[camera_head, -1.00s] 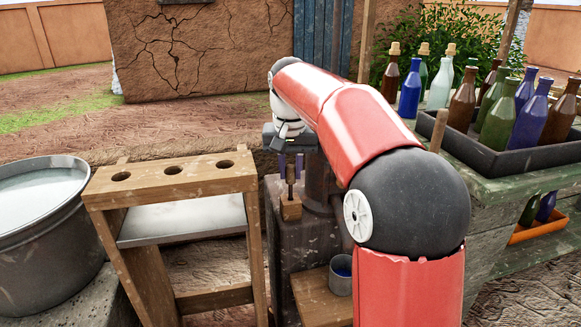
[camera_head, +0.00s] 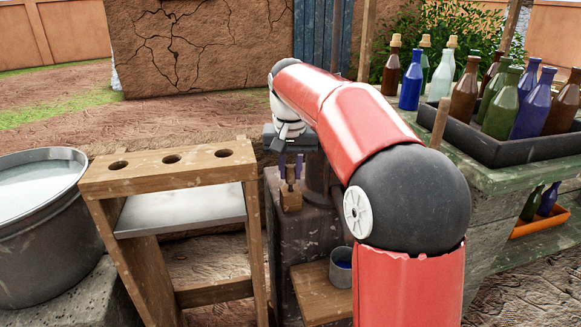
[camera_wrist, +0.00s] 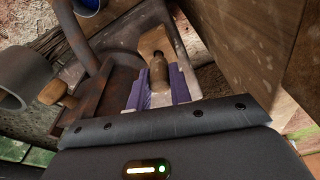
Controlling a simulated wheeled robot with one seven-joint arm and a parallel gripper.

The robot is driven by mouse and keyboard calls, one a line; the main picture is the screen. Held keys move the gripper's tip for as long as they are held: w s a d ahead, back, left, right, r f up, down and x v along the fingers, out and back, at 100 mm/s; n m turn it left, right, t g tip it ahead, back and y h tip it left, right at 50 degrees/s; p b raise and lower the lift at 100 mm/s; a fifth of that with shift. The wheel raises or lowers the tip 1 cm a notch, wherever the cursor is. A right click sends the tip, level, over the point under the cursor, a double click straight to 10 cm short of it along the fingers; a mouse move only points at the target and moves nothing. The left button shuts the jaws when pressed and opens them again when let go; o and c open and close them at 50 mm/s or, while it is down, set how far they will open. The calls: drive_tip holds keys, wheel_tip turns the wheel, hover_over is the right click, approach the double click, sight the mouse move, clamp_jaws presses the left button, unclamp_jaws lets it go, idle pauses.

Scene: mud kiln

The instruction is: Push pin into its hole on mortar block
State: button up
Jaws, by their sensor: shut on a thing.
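A small wooden mortar block (camera_head: 291,202) stands on a dark stained pedestal, and it also shows in the wrist view (camera_wrist: 156,40). My gripper (camera_head: 291,170) points down right above the block. Its purple fingers are shut on a brown pin (camera_wrist: 158,76), one finger on each side. The pin looks upright over the block, with its lower end at or in the block's top. I cannot tell how deep it sits, and the hole itself is hidden.
A wooden rack (camera_head: 195,172) with three holes stands to the left, beside a metal tub (camera_head: 38,225). A grey cup (camera_head: 341,268) stands on a low wooden shelf. Bottles in a dark tray (camera_head: 470,138) stand to the right. A rusty pipe (camera_wrist: 88,50) rises close to the gripper.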

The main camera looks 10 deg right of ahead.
drive_tip(key=shift+f+b, duration=0.7)
drive_tip(key=shift+f, duration=0.4)
drive_tip(key=o, duration=0.9)
drive_tip(key=shift+o, duration=0.2)
drive_tip(key=r, duration=0.2)
drive_tip(key=r+p, duration=0.1)
drive_tip(key=r, duration=0.2)
drive_tip(key=s+r, duration=0.1)
drive_tip(key=r, duration=0.1)
drive_tip(key=shift+a+r+p, duration=0.15)
drive_tip(key=shift+r+p, duration=0.25)
drive_tip(key=shift+s, duration=0.1)
